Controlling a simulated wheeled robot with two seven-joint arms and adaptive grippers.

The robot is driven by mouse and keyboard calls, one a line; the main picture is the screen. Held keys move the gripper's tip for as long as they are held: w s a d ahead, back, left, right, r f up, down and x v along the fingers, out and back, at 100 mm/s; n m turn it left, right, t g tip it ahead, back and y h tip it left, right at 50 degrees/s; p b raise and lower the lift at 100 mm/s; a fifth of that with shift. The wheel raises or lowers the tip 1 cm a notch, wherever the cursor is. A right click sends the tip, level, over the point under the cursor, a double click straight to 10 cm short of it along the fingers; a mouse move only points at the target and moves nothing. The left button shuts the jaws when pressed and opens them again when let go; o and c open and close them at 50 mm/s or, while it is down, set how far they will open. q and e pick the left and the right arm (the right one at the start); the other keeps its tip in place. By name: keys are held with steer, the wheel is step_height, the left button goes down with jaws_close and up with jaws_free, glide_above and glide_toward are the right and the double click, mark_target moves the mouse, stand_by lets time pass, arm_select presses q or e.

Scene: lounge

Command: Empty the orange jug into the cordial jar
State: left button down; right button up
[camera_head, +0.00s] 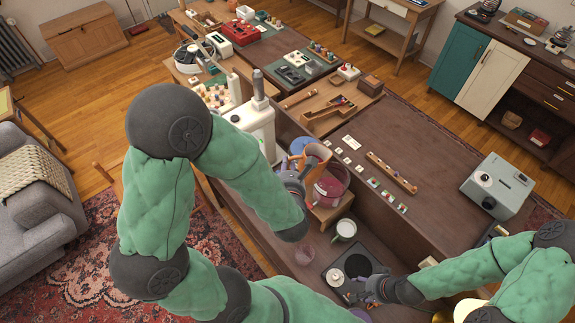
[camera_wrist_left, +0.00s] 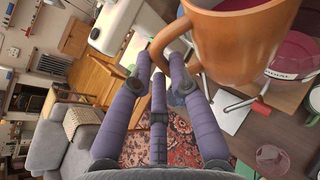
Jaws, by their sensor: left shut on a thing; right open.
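The orange jug (camera_head: 317,153) is held up beside and partly over the pinkish-red cordial jar (camera_head: 330,188). My left gripper (camera_head: 293,178) is shut on the jug's handle. In the left wrist view the purple fingers (camera_wrist_left: 165,82) close around the handle of the orange jug (camera_wrist_left: 242,45), and the jar's label (camera_wrist_left: 285,75) shows behind it, partly hidden. I cannot tell the jug's exact tilt or see its contents. My right gripper (camera_head: 372,285) is open and empty at the lower right, close to a dark pad (camera_head: 358,265).
A green-and-white mug (camera_head: 344,230) and a clear glass (camera_head: 305,254) stand near the jar. A white round lid (camera_head: 335,277) lies by the pad. A white machine (camera_head: 255,125) stands behind my left arm. The brown tabletop (camera_head: 420,145) has a wide bare area.

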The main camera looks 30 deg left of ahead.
arm_select(q)
steer(key=shift+r+m+y+p, duration=0.35)
steer(key=shift+r+p, duration=0.35)
steer(key=shift+p, duration=0.8)
steer(key=shift+r+m+g+p, duration=0.25)
steer(key=shift+m+g+p, duration=0.2)
steer(key=shift+p, duration=0.55)
steer(key=shift+f+y, duration=0.25)
steer(key=shift+f, duration=0.15)
steer(key=shift+w+d+f+m, duration=0.1)
steer(key=shift+f+m, duration=0.2)
steer(key=shift+f, duration=0.1)
steer(key=shift+f+g, duration=0.25)
steer(key=shift+f, duration=0.05)
steer(key=shift+f, duration=0.1)
steer(key=shift+w+r, duration=0.1)
steer(key=shift+r, duration=0.1)
steer(key=shift+w+d+r+m+g+y+p, duration=0.2)
steer(key=shift+r+m+y+p, duration=0.25)
steer(key=shift+p, duration=0.6)
steer(key=shift+w+d+r+m+g+y+p, duration=0.1)
steer(key=shift+d+r+m+y+p, duration=0.2)
steer(key=shift+m+p, duration=0.5)
steer(key=shift+n, duration=0.25)
